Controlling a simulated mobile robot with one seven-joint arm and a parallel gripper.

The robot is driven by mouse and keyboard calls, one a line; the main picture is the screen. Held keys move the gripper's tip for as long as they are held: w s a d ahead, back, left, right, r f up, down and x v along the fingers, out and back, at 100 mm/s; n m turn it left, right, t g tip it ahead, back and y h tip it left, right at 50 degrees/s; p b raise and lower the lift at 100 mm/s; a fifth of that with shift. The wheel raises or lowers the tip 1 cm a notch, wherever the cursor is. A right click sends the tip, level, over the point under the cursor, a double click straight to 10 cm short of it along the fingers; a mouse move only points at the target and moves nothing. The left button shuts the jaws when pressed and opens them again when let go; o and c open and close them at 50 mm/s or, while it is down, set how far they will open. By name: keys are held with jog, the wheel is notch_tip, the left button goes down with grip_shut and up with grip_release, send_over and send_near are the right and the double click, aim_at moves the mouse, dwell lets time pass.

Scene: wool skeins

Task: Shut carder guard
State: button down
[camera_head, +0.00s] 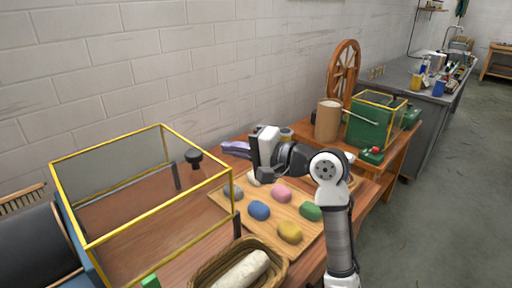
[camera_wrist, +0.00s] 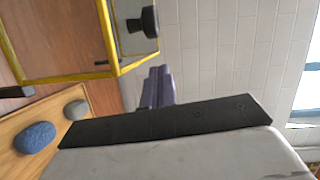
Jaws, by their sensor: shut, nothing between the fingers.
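The carder guard (camera_head: 140,205) is a clear box with yellow edges and a black knob (camera_head: 193,157). It is at the left, beside a dark drum (camera_head: 30,250) with a blue side, and stands out over the wooden table. In the wrist view the guard's yellow frame (camera_wrist: 114,50) and knob (camera_wrist: 144,22) are at the upper left. My gripper (camera_head: 264,152) is to the right of the guard, apart from it, above the back of the wool board. It is shut and empty; its fingertips are hard to make out in the head view.
A wooden board (camera_head: 262,234) holds several coloured wool balls below my gripper. A basket (camera_head: 205,277) with pale wool is in front. A purple skein (camera_head: 236,148) lies near the wall. At the right stand a brown cylinder (camera_head: 327,120), a green machine (camera_head: 368,128) and a spinning wheel (camera_head: 344,70).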

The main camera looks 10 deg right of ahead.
aim_at(218, 168)
jog(key=shift+s+a+f+p, duration=0.15)
jog(key=shift+s+a, duration=0.05)
jog(key=shift+a, duration=0.7)
jog(key=shift+s+a+f+p, duration=0.1)
jog(key=shift+s+a+p, duration=0.05)
jog(key=shift+a, duration=0.75)
jog(key=shift+a, duration=0.15)
